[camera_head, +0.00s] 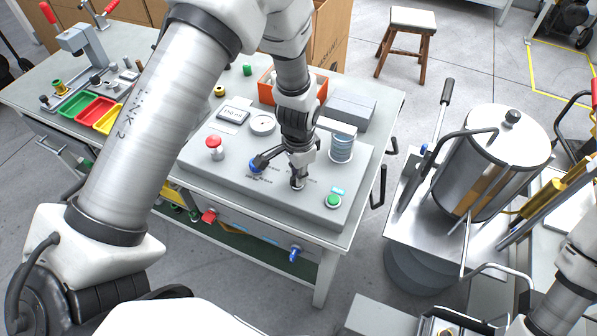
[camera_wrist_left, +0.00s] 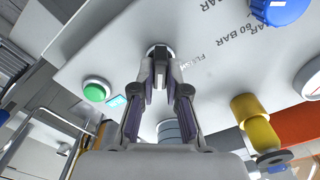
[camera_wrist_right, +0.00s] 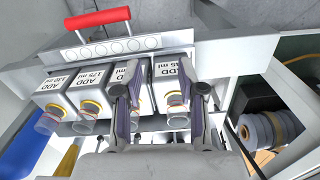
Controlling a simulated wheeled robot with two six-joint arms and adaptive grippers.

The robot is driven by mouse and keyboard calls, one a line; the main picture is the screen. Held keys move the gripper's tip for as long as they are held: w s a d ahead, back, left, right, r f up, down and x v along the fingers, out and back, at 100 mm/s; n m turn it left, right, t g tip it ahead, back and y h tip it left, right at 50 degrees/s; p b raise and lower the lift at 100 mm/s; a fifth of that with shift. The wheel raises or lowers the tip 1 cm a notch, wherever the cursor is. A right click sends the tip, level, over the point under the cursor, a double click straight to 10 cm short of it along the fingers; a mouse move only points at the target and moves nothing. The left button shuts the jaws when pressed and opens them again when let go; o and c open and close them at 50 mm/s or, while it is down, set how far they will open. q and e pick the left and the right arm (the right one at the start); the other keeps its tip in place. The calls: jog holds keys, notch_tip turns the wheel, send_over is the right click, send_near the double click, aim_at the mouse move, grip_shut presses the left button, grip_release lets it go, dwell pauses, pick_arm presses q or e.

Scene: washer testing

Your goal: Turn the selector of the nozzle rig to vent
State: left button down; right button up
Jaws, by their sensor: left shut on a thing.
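The nozzle rig (camera_head: 250,185) is a grey panel box on the bench. Its selector, a small dark knob (camera_head: 296,184), sits near the front edge; it also shows in the left wrist view (camera_wrist_left: 157,50). My left gripper (camera_head: 298,172) points down over it and is shut on it, its fingertips (camera_wrist_left: 160,72) on both sides. The label beside it reads "FLUSH" in part; other lettering there is hidden, and I cannot tell which mark the knob points at. My right gripper (camera_wrist_right: 160,92) is open, with its fingers apart in front of labelled containers.
The rig carries a blue knob (camera_head: 256,166), a red mushroom button (camera_head: 214,143), a green button (camera_head: 333,201), a gauge (camera_head: 262,124) and a clear ribbed cylinder (camera_head: 341,148). An orange bin (camera_head: 268,88) stands behind. A steel pot (camera_head: 490,160) stands on the right.

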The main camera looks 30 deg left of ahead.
pick_arm(q)
jog(key=n+p, duration=0.1)
jog(key=n, duration=0.3)
jog(key=shift+a+n+p, duration=0.1)
jog(key=shift+n+p, duration=0.45)
jog(key=shift+n, duration=0.95)
jog(key=c, duration=1.2)
grip_release()
notch_tip(320, 180, up, 12)
